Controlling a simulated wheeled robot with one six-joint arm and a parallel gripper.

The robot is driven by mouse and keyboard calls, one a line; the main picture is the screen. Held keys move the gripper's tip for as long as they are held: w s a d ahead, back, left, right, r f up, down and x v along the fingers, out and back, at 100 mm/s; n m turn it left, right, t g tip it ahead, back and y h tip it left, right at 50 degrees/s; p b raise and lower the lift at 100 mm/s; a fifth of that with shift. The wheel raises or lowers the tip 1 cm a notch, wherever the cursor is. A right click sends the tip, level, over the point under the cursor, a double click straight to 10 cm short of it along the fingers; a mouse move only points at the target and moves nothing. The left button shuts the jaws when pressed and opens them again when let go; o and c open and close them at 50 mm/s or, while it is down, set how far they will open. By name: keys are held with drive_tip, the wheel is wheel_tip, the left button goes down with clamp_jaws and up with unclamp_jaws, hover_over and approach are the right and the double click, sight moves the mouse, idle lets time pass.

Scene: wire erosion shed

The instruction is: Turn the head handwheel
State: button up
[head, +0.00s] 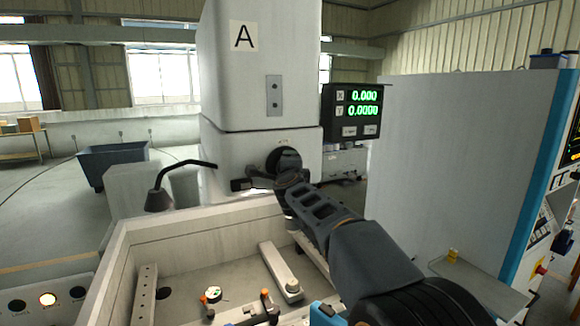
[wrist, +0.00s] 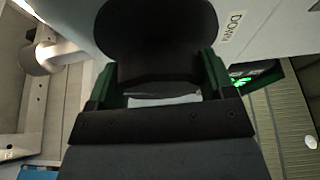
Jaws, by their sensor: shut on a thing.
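The head handwheel (head: 284,157) is a dark round wheel on the front of the pale machine head (head: 258,150), below the panel marked A. In the wrist view the handwheel (wrist: 155,28) is a large black disc at the top, with a dark block below it between my jaws. My gripper (head: 279,174) reaches up from the lower right and is shut on the handwheel. In the wrist view its green-edged fingers (wrist: 160,72) stand on both sides of the block. My gripper hides part of the wheel in the head view. A label reading DOWN (wrist: 232,27) is right of the disc.
A black bent lamp (head: 160,198) stands left. Below is an open tank (head: 118,262) with clamps and fixtures. A tall pale cabinet (head: 450,170) bounds the right side.

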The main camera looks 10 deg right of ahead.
idle(0.3)
drive_tip(key=o, duration=0.9)
drive_tip(key=s+a+b, duration=0.1)
drive_tip(key=s+a, duration=0.1)
drive_tip(key=s, duration=1.1)
drive_tip(key=shift+s+a, duration=0.25)
drive_tip(key=shift+a, duration=0.1)
drive_tip(key=shift+r, duration=0.1)
